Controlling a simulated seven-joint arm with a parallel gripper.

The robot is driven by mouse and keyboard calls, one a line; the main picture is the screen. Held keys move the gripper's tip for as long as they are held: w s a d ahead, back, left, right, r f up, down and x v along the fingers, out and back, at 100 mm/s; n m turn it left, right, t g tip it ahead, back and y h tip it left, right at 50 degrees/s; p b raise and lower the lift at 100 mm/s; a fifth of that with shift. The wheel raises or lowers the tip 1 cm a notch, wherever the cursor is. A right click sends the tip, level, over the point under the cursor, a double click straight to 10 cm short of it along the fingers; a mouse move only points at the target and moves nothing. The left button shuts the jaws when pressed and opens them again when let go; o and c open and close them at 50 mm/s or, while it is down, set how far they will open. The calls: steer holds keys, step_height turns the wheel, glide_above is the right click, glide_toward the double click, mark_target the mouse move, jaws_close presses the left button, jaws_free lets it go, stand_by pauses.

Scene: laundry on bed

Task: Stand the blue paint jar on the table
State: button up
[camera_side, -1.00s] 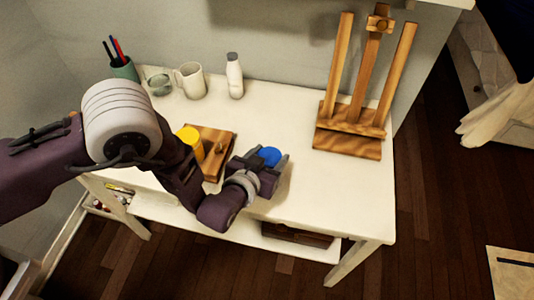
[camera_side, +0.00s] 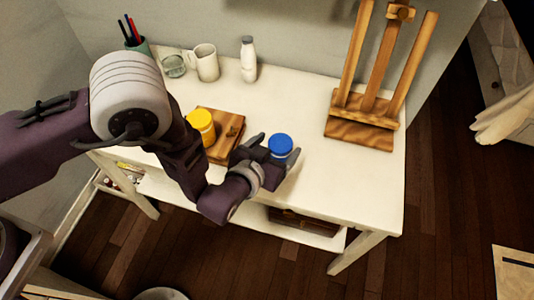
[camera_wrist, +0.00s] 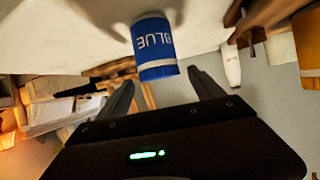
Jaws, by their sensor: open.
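The blue paint jar (camera_side: 280,146) stands upright on the white table (camera_side: 310,190), its lid on top. In the wrist view the table is at the top of the picture, and the jar (camera_wrist: 155,48) shows its BLUE label upside down. My gripper (camera_side: 271,155) is open at the near side of the jar. In the wrist view its two fingers (camera_wrist: 160,80) are spread, with the jar just beyond the fingertips, and a gap shows on each side. Nothing is held. Part of the jar's near side is hidden by the gripper in the side view.
A wooden easel (camera_side: 361,122) stands at the back right. A white bottle (camera_side: 248,62), mug (camera_side: 206,64), glass (camera_side: 173,66) and pen cup (camera_side: 139,46) line the back. The front right tabletop is clear.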

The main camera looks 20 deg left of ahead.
steer(key=v, duration=0.9)
steer(key=w+a+r+n+g, duration=0.1)
steer(key=a+r, duration=0.2)
steer(key=r, duration=0.4)
steer(key=a+r+g+h, duration=0.15)
steer(key=a+r, duration=0.25)
steer(key=r, duration=0.4)
steer(key=w+a+r+n+g, duration=0.1)
steer(key=a+r+g, duration=0.15)
steer(key=r, duration=0.45)
steer(key=s+a+r+y, duration=0.1)
steer(key=s+a+r, duration=0.5)
steer(key=s+a, duration=0.4)
steer(key=s+a+g+y, duration=0.2)
steer(key=s+a+y, duration=0.1)
steer(key=s+a, duration=0.7)
steer(key=shift+s, duration=0.85)
